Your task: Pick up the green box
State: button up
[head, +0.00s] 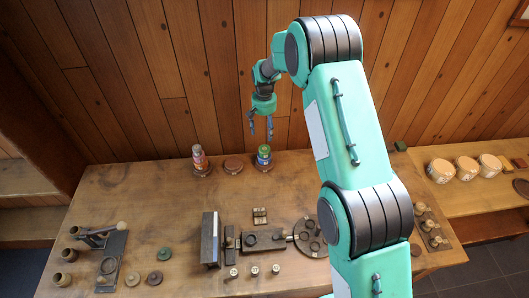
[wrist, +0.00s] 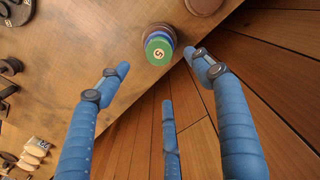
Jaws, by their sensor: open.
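A small dark green box (head: 400,146) sits at the back edge of the table, just right of my arm in the head view. I do not see it in the wrist view. My gripper (head: 260,128) hangs fingers down near the back wall, well left of the box and above a stack of coloured discs. In the wrist view my gripper (wrist: 157,68) shows blue fingers spread apart with nothing between them.
Wooden tools and fixtures fill the front middle. Pale round pieces (head: 466,168) stand on the right bench. The plank wall (head: 190,70) is close behind my gripper.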

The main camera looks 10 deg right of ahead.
aim_at(264, 148)
jog(key=shift+f+p, duration=0.55)
jog(key=shift+f, duration=3.7)
jog(key=shift+s+f+p, duration=0.1)
jog(key=shift+f+p, duration=0.55)
jog(key=shift+f, duration=1.95)
jog(key=c, duration=1.2)
